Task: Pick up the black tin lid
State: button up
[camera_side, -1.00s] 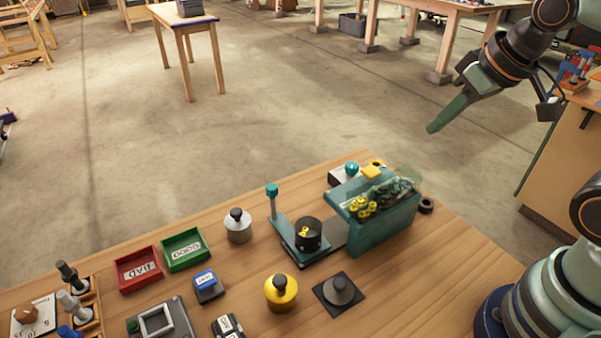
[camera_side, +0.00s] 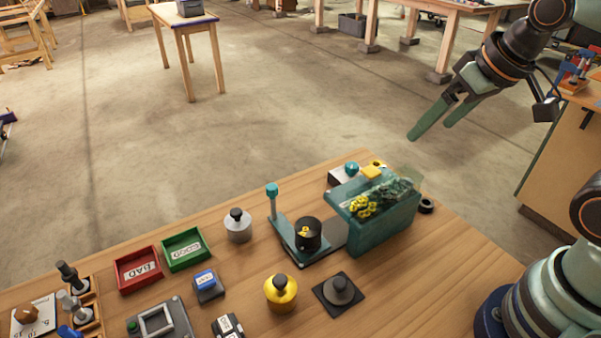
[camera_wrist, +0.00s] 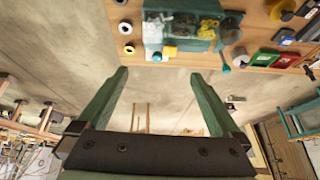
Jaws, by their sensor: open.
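My gripper (camera_side: 430,130) is in the air beyond the bench's far edge, over the concrete floor. Its two long green fingers are apart and nothing is between them; the wrist view (camera_wrist: 160,73) shows the same. No thing is plainly marked as the black tin lid. The likeliest is a dark round lid-like piece with a knob (camera_side: 341,289), lying on a black square mat at the bench's front right. A black round tin (camera_side: 308,236) with a yellow mark on top stands on a teal fixture. My gripper is well away from both.

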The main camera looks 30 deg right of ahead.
jog(key=a+f+m+g, duration=0.3)
jog(key=a+f+m, duration=0.3)
jog(key=a+m, duration=0.45)
jog(key=m+g, duration=0.3)
jog(key=m, duration=0.6)
send_near(338, 283)
notch_tip(338, 283, down, 10)
jog(key=shift+s+f, duration=0.15)
jog(key=shift+f, duration=0.05)
jog(key=c, duration=1.3)
